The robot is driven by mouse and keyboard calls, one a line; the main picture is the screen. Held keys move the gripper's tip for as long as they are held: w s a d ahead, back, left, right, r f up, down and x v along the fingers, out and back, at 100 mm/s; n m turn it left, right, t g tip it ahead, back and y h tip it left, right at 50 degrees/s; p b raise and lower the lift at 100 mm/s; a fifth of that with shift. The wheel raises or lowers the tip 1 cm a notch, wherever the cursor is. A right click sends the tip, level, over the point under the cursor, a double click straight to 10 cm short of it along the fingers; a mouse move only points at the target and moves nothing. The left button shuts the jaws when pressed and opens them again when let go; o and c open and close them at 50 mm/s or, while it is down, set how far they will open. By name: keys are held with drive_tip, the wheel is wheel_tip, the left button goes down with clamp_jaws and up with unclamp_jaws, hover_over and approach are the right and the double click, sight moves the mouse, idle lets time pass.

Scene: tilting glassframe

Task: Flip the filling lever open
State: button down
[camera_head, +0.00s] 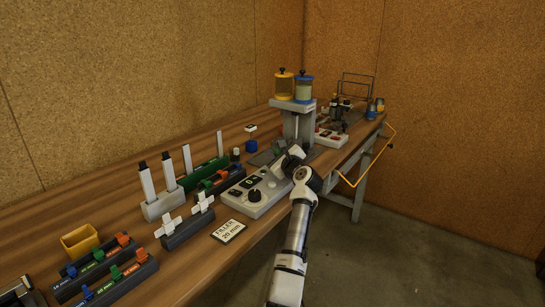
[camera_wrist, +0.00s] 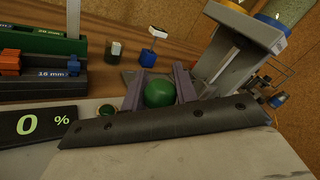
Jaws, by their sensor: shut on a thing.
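The filling machine, a grey stand (camera_head: 299,122), carries two jars, one yellow (camera_head: 284,85) and one with a blue lid (camera_head: 304,88). My gripper (camera_head: 281,149) reaches the front of this stand in the head view. In the wrist view my gripper (camera_wrist: 160,88) has its two purple-grey fingers on either side of a round green knob (camera_wrist: 160,94), shut on it. The knob looks like the end of the filling lever. The lever's shaft is hidden behind the knob and fingers, so its angle cannot be told.
A control box (camera_head: 256,191) with a dial and a display stands left of my arm. Racks with white-handled tools (camera_head: 165,203), a yellow bin (camera_head: 80,241) and a sign (camera_head: 229,231) fill the bench's left. A blue pot (camera_wrist: 148,57) stands behind the knob.

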drive_tip(key=s+d+m+t+y+b, duration=0.1)
drive_tip(key=t+b, duration=0.1)
drive_tip(key=b, duration=0.1)
drive_tip(key=shift+d+f, duration=0.1)
drive_tip(key=shift+d, duration=0.05)
drive_tip(key=shift+s+d+r+m+t+b, duration=0.2)
drive_tip(key=shift+s+d+m+t+b, duration=0.1)
drive_tip(key=shift+m+t+b, duration=0.35)
drive_tip(key=c, duration=1.1)
unclamp_jaws()
drive_tip(key=shift+r, duration=0.1)
drive_tip(key=shift+d, duration=0.1)
drive_tip(key=b+v, duration=0.1)
drive_tip(key=v, duration=1.2)
drive_tip(key=shift+s, duration=0.4)
drive_tip(key=shift+d, duration=0.15)
